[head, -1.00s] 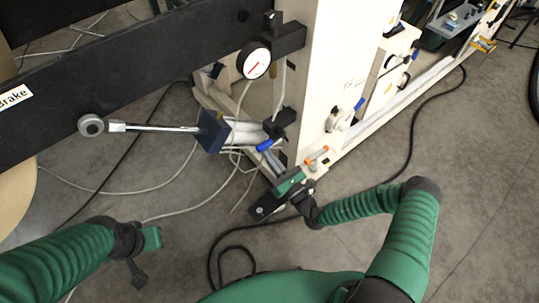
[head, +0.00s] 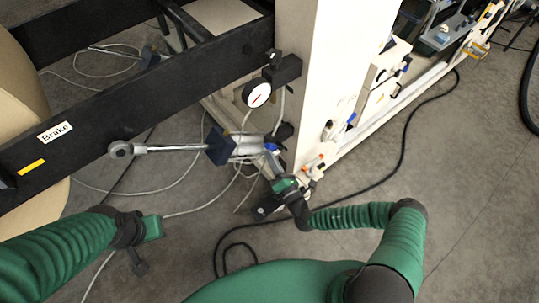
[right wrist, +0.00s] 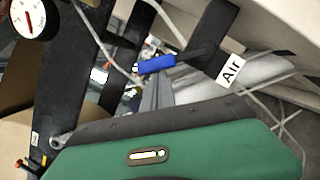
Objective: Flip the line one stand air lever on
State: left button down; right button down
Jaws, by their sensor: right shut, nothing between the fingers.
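The air lever is a blue handle (head: 271,148) low on the cream stand, beside the cylinder. My right gripper (head: 278,174) is just below the lever in the head view, shut and empty. In the right wrist view its grey fingers (right wrist: 156,92) end close under the handle; I cannot tell whether they touch. My left gripper (head: 148,232) hangs over the floor at lower left, away from the stand; its jaw state is unclear.
A pressure gauge (head: 257,94) and black valve sit above the lever. A rod and cylinder (head: 170,148) run left from the stand, under the black "Brake" beam (head: 90,115). Loose hoses and a black cable (head: 404,140) lie on the floor.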

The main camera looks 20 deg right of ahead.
aim_at(276, 150)
jog(key=r+m+p, duration=0.1)
jog(key=d+r+m+p, duration=0.1)
jog(key=m+p, duration=0.1)
jog(key=d+r+m+g+h+p, duration=0.1)
jog(key=shift+w+d+m+p, duration=0.1)
jog(key=shift+w+m+p, duration=0.25)
jog(key=shift+w+m, duration=0.05)
jog(key=m, duration=0.1)
jog(key=d+p, duration=0.1)
jog(key=m+p, duration=0.1)
jog(key=shift+w+d+r+m, duration=0.25)
jog(key=shift+r+m, duration=0.05)
jog(key=shift+r, duration=0.1)
jog(key=shift+w+d, duration=0.15)
jog(key=shift+d, duration=0.15)
jog(key=shift+d+r+p, duration=0.1)
jog(key=shift+p, duration=0.2)
